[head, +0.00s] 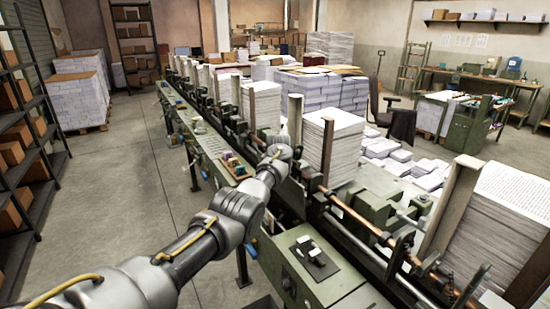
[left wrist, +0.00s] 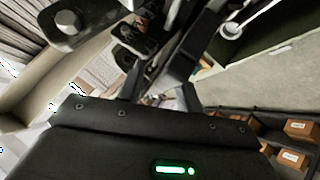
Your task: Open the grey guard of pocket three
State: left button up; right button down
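Paper stacks stand in the pockets of the green gathering machine (head: 310,280): a near stack (head: 490,215) at the right, a second stack (head: 335,140), and a third stack (head: 262,105) farther along. I cannot pick out the grey guard with certainty. My left arm reaches across the machine's front, its wrist beside the gap between the second and third stacks; its fingers are hidden in the head view. In the left wrist view the fingers of my left gripper (left wrist: 160,90) are spread apart, with dark machine parts (left wrist: 185,55) close beyond them. My right gripper is out of view.
A copper-coloured shaft (head: 350,212) and dark brackets run along the machine beside the pockets. A black switch plate (head: 315,258) lies on the near cover. Shelves with boxes (head: 20,140) stand at the left. The floor (head: 125,190) between is clear.

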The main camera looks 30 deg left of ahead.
pick_arm(q)
jog(key=shift+d+r, duration=0.1)
jog(key=shift+s+d+r, duration=0.2)
jog(key=shift+s+r, duration=0.1)
jog(key=shift+s, duration=0.05)
jog(key=b+v, duration=0.1)
jog(key=v, duration=0.8)
jog(key=shift+s+b, duration=0.2)
jog(key=shift+b, duration=0.15)
jog(key=shift+d+r, duration=0.1)
